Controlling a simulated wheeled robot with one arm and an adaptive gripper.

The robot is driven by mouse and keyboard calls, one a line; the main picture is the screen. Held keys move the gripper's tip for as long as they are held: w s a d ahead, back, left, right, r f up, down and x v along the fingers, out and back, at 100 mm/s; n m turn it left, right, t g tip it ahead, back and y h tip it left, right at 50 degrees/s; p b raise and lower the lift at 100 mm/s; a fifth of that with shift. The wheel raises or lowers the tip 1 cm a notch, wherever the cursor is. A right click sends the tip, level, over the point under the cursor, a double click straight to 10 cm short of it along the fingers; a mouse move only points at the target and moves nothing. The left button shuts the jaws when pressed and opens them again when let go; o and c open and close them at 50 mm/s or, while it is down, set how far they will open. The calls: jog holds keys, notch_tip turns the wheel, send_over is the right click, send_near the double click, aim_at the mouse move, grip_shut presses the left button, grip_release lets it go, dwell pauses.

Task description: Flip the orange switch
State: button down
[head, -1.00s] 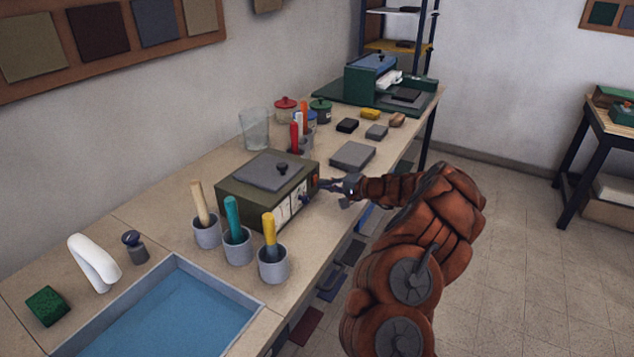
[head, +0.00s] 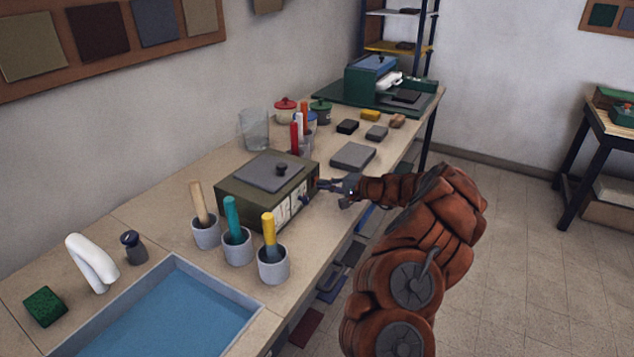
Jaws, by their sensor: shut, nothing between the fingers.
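An olive-green box (head: 232,197) with a grey lid and dark knob stands on the workbench. Its front carries pale panels (head: 290,214) and small controls. My gripper (head: 322,185) is shut and empty, with its tips at the right end of the box's front. I cannot tell if the tips touch the box. The orange switch cannot be made out now; the fingertips cover the spot where a bit of orange showed before.
Grey cups with a tan, a teal (head: 232,219) and a yellow handle (head: 269,232) stand in front of the box. A blue-filled basin (head: 170,322) lies at the near left. A grey slab (head: 353,156) and small blocks lie behind my gripper.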

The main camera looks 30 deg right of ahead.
jog(key=shift+v, duration=3.65)
jog(key=a+r+n+g+y, duration=0.25)
jog(key=a+r, duration=0.35)
jog(key=a, duration=0.5)
jog(key=s+a+r+n+g, duration=0.2)
jog(key=s+a+g, duration=0.15)
jog(key=a, duration=0.45)
jog(key=s+a+r+n+g, duration=0.25)
jog(key=s+a, duration=0.25)
jog(key=a, duration=0.3)
jog(key=s+a+r+n+g, duration=0.2)
jog(key=s+a+n, duration=0.15)
jog(key=a, duration=0.45)
jog(key=s+a+f+n+g+h, duration=0.1)
jog(key=s+a+g+h, duration=0.1)
jog(key=s, duration=0.7)
jog(key=s+a+f+n+g+h, duration=0.1)
jog(key=s+a+f+g+h, duration=0.1)
jog(key=s, duration=0.7)
jog(key=s+d+f+h, duration=0.3)
jog(key=s+d+h, duration=0.3)
jog(key=s, duration=0.8)
jog(key=d+p, duration=0.1)
jog(key=d, duration=0.2)
jog(key=shift+s+m, duration=0.25)
jog(key=shift+m, duration=0.1)
